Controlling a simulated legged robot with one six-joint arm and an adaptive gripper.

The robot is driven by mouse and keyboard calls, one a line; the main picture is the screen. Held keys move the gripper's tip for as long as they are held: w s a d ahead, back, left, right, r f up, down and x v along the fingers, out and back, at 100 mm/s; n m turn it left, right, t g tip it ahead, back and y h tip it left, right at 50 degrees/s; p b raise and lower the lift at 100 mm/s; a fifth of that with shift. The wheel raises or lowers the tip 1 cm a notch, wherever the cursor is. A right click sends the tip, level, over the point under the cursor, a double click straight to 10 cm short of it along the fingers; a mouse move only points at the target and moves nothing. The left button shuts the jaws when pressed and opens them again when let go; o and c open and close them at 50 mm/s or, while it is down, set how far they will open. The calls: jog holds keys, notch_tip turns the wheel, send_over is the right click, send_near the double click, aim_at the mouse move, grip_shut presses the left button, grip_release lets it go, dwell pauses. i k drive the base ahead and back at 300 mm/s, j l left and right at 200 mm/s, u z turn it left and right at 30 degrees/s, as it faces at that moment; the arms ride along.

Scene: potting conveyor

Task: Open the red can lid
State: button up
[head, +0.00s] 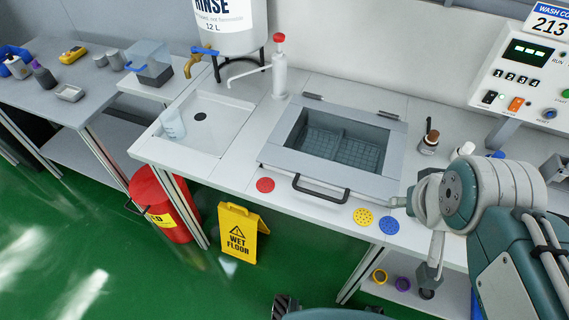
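The red can (168,205) stands on the green floor at the left, partly under the front edge of the sink bench. It has a yellow label and a dark handle-like part at its left side. Its lid (148,182) looks closed, though the bench leg and edge hide part of the top. I see nothing clearly held.
A yellow wet floor sign (238,234) stands just right of the can. The bench (230,172) overhangs the can's back, with a sink and a basin with a black handle (320,189). Rings lie on a lower shelf near my gripper. Green floor (95,245) in front is clear.

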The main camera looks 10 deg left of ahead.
aim_at(145, 188)
jog(key=k+j+u, duration=0.1)
jog(key=j, duration=0.4)
jog(key=k+j+u, duration=0.15)
jog(key=j, duration=0.35)
jog(key=j+u, duration=0.1)
jog(key=j, duration=0.4)
jog(key=i+j+u, duration=0.1)
jog(key=j, duration=0.35)
jog(key=i+j+u, duration=0.1)
jog(key=j, duration=0.3)
jog(key=i+j+u, duration=0.1)
jog(key=i+j, duration=0.15)
jog(key=j, duration=0.15)
jog(key=i+j+u, duration=0.1)
jog(key=j, duration=0.3)
jog(key=i, duration=0.1)
